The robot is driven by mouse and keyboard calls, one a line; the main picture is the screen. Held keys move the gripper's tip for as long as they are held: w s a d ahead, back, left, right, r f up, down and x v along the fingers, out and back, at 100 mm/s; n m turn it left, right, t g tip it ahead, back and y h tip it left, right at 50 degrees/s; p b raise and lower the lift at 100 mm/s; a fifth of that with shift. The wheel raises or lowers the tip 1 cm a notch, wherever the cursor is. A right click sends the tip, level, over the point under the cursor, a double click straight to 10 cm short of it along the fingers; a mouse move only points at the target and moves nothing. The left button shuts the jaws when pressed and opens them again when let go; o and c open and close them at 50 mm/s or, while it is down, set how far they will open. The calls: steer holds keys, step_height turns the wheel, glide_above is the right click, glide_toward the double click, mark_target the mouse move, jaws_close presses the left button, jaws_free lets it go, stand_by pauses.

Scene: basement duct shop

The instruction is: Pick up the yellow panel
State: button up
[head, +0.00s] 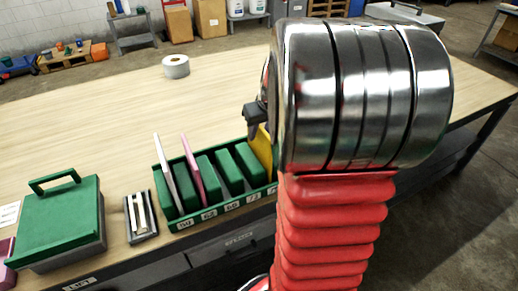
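The yellow panel (264,148) stands upright in the right end of a green rack (188,222) on the workbench. My arm hides its right side. My gripper (256,122) shows only in part as a dark finger shape beside my arm, at the yellow panel's upper left edge. The rest of the gripper is hidden behind my arm, so I cannot tell whether it touches the panel or is open or shut.
The rack also holds a white panel (165,172) and a pink panel (190,165), between green dividers. Left of it are a small dark tray (153,216) and a green-lidded box (60,222). A tape roll (176,66) lies farther back. The bench's middle is clear.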

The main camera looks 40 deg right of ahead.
mark_target(259, 138)
steer(key=shift+x, duration=2)
steer(key=shift+s+d, duration=0.1)
steer(key=shift+d, duration=0.1)
steer(key=shift+f, duration=0.2)
steer(key=shift+c, duration=0.3)
jaws_close()
